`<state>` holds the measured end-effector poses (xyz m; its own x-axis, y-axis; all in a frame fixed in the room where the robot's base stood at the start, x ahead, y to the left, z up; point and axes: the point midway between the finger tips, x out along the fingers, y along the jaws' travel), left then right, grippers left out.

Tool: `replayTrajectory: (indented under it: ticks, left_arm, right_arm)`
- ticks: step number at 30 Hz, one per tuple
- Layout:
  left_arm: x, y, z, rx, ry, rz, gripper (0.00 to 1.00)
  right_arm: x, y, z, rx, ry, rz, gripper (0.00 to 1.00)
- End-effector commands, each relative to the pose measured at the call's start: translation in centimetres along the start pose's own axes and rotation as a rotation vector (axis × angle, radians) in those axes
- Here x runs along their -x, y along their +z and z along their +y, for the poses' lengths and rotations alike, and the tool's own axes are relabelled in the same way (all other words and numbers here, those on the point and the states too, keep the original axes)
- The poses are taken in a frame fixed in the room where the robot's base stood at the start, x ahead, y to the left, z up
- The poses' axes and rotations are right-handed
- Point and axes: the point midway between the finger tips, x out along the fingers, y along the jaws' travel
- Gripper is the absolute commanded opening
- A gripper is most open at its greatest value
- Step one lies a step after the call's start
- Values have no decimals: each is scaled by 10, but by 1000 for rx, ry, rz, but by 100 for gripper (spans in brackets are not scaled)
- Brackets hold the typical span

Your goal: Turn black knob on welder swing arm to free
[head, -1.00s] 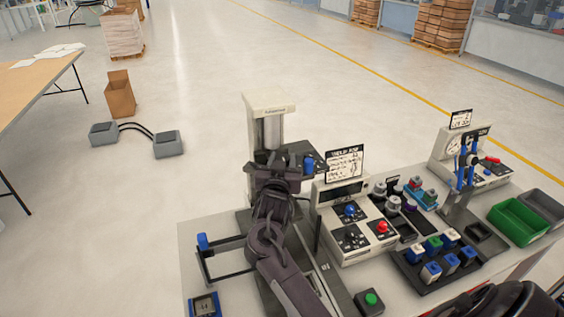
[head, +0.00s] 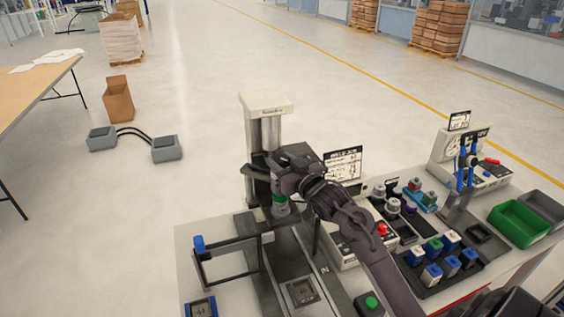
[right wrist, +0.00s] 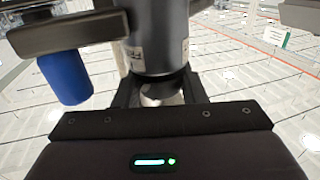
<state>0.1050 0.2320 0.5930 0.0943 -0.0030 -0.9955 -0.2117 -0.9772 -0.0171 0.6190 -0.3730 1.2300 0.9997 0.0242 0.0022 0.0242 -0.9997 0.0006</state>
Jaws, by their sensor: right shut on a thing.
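The welder (head: 264,104) is a cream column with a metal cylinder at the back of the bench. Its swing arm (head: 256,173) is mostly hidden by my right gripper (head: 283,172), at the welder's front. In the right wrist view a dark labelled cylinder (right wrist: 157,35) hangs from the swing arm, which also carries a blue handle (right wrist: 64,80). My right fingers (right wrist: 160,92) are shut around the dark lower end of the cylinder, the black knob (right wrist: 165,78); a pale metal end shows below it. The knob's setting cannot be read. My left gripper is out of view.
A control box with a red button (head: 382,229) stands right of the welder, partly behind my right arm. A metal fixture plate (head: 303,291) lies in front. A blue-ended frame (head: 225,262) stands left; a rack of coloured blocks (head: 440,262) and green bin (head: 518,221) lie right.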

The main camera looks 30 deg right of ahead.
Motion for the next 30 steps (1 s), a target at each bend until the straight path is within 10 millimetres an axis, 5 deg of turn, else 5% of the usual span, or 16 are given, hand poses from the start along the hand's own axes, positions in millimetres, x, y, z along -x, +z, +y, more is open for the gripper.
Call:
replayTrajectory:
  ticks: [17, 18, 22, 30]
  left_arm:
    - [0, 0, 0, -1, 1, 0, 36]
    - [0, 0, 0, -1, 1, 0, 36]
    - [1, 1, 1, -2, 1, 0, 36]
    - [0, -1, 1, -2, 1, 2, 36]
  right_arm:
    - [-1, -1, 0, 0, -32, 3, 14]
    - [-1, -1, 0, 0, -32, 3, 41]
    - [-1, -1, 0, 0, -32, 3, 58]
    - [0, 0, 0, 0, -33, 2, 59]
